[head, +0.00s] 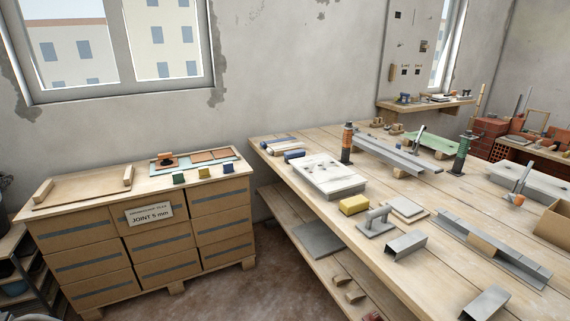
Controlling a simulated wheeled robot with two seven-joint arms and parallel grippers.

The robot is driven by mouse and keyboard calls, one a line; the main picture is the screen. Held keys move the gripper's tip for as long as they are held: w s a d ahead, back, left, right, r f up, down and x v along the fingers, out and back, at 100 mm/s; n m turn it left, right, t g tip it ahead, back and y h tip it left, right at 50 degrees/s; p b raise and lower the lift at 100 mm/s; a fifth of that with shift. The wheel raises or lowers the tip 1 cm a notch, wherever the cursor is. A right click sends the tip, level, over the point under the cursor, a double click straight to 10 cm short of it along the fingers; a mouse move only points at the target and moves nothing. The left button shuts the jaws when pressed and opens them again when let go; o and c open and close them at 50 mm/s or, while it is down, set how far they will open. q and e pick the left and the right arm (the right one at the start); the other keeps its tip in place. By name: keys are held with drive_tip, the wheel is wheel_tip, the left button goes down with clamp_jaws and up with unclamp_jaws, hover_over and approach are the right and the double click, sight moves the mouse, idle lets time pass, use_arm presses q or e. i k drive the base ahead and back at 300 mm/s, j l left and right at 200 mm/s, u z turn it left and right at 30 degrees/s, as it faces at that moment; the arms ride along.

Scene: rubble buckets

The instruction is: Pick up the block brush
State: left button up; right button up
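I cannot tell for sure which thing is the block brush. Small brown pieces (396,128) at the back of the long workbench (420,262) are too small to make out. Two small tan pieces also lie on the bench's lower shelf, one (342,281) behind the other (355,297). A yellow block (354,204), sponge-like, lies near the bench's left edge. A grey float with a raised handle (377,221) is beside it. Neither of my grippers shows in the head view.
A stack of cardboard boxes (90,258) with a wooden top stands at the left, bearing tiles and small coloured cubes. A white slab (328,178), metal channels (404,246) and green and orange jacks crowd the bench. Floor (220,285) shows between boxes and bench.

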sight(291, 154)
drive_tip(key=i+j+z, duration=0.2)
drive_tip(key=i, duration=0.25)
drive_tip(key=i+j+z, duration=0.45)
drive_tip(key=i+j, duration=0.25)
drive_tip(key=i+j+z, duration=0.2)
drive_tip(key=i+j, duration=0.2)
drive_tip(key=i+j+z, duration=0.2)
drive_tip(key=i+j, duration=0.2)
drive_tip(key=i+j+z, duration=0.2)
drive_tip(key=j, duration=0.45)
drive_tip(key=i+j+z, duration=0.2)
drive_tip(key=i+j, duration=0.15)
drive_tip(key=j, duration=0.2)
